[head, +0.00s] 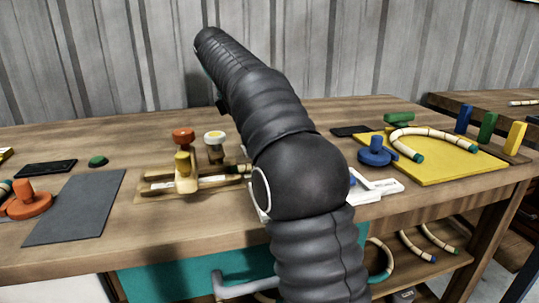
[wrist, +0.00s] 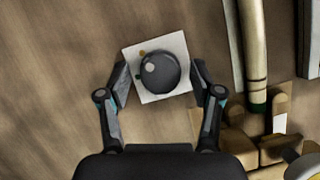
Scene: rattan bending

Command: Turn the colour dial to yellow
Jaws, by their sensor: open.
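The colour dial is a dark round knob (wrist: 159,73) on a square white plate (wrist: 180,44) in the wrist view. A pale spot marks the knob's upper left. An ochre-yellow dot (wrist: 141,53) shows on the plate at the knob's upper left, and a small green dot (wrist: 138,91) at its lower left. Other marks, if any, are hidden. My gripper (wrist: 159,78) is open, with one finger on each side of the knob, over the plate's edges. I cannot tell whether the fingers touch it. In the head view, my arm hides the dial and gripper.
Right of the dial in the wrist view are a green-ended rattan pole (wrist: 253,60) and wooden blocks (wrist: 265,142). In the head view, a wooden jig (head: 205,184), orange disc (head: 29,205), dark mat (head: 75,208), blue knob (head: 377,152) and yellow board (head: 455,163) occupy the bench.

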